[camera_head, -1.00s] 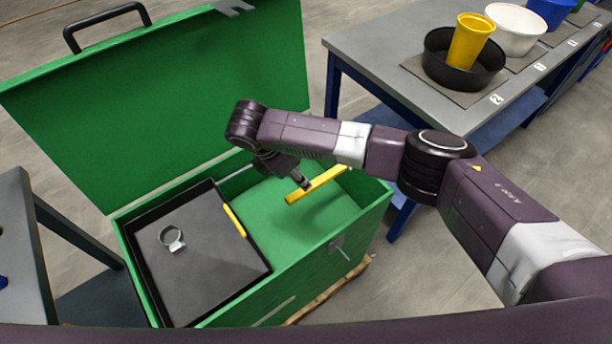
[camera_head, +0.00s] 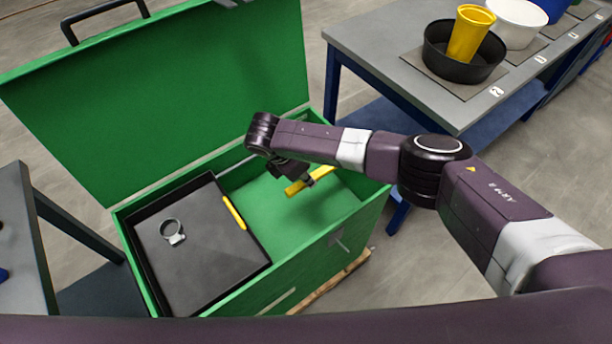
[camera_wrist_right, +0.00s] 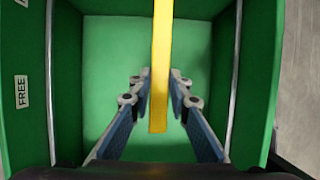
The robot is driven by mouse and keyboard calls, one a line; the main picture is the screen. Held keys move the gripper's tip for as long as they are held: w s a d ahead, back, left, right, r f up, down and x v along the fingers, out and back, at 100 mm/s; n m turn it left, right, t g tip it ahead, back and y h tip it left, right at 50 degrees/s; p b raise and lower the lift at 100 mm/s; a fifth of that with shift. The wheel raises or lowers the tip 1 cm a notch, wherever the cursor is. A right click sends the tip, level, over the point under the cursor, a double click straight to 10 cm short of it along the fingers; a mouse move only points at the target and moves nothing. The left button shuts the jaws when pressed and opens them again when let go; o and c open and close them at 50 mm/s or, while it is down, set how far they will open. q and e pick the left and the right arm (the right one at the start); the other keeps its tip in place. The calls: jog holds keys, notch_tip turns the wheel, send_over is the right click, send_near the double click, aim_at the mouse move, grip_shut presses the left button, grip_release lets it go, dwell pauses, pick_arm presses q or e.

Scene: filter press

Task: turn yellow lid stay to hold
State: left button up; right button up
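The yellow lid stay (camera_head: 297,188) is a flat bar above the right compartment of the open green box (camera_head: 330,262). My right gripper (camera_head: 316,177) is at the stay, over that compartment. In the right wrist view the stay (camera_wrist_right: 161,60) runs down from the top edge and its free end lies between the two fingers of my gripper (camera_wrist_right: 161,88). One fingertip is close on each side of it; I cannot tell whether they touch it. A label reading FREE (camera_wrist_right: 22,91) is on the box's left side there. The stay's far end is out of view. My left gripper is not in view.
The raised green lid (camera_head: 170,100) stands behind the box. A dark tray (camera_head: 190,265) with a grey ring (camera_head: 171,230) and a yellow strip (camera_head: 234,212) fills the left compartment. A grey table (camera_head: 400,45) with several containers stands at the back right.

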aim_at(313, 176)
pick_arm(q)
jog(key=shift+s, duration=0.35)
pick_arm(e)
grip_shut()
